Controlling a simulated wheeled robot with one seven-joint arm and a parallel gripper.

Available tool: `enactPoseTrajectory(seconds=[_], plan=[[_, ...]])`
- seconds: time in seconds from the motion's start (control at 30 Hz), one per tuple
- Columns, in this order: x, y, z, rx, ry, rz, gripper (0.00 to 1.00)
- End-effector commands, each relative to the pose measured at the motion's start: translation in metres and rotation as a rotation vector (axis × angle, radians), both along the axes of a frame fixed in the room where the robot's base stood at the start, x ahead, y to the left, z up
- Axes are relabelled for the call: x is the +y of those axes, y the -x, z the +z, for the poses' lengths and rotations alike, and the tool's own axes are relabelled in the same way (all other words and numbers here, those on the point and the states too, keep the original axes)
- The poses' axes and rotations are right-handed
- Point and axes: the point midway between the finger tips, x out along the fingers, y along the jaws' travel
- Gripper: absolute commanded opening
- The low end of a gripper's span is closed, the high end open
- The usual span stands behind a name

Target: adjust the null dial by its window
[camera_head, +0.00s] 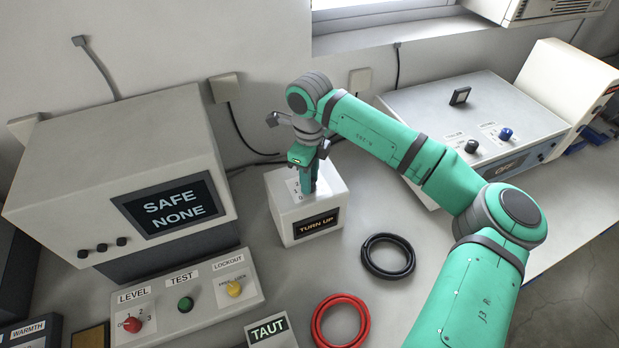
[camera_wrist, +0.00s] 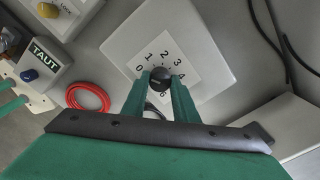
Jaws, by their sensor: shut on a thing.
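The null dial is a black round knob (camera_wrist: 160,77) on the top of a white box (camera_head: 284,228). In the wrist view a white scale plate with numbers surrounds the knob. The box's front window (camera_head: 318,225) reads "TURN UP". My gripper (camera_head: 308,187) reaches down onto the box top from above. In the wrist view its two green fingers (camera_wrist: 160,92) are shut on the knob, one on each side. The knob's pointer mark is not clear, and part of the scale is hidden behind the fingers. In the head view the gripper hides the knob.
A tester with a screen (camera_head: 172,205) reading "SAFE NONE" stands left of the box. A control panel (camera_head: 190,310) with red, green and yellow knobs lies in front of it. A black cable ring (camera_head: 367,257) and a red one (camera_head: 316,322) lie nearby. Another instrument (camera_head: 420,100) stands right.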

Motion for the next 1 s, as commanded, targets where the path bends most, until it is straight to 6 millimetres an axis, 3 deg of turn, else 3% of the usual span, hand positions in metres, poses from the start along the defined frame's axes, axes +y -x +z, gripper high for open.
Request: enactPoseTrajectory(seconds=[0.7, 1.0], plan=[[-0.0001, 0.0004, 0.0007, 0.0, 0.001, -0.499, 0.04], [0.0006, 0.0003, 0.0006, 0.0, -0.001, -0.628, 0.04]])
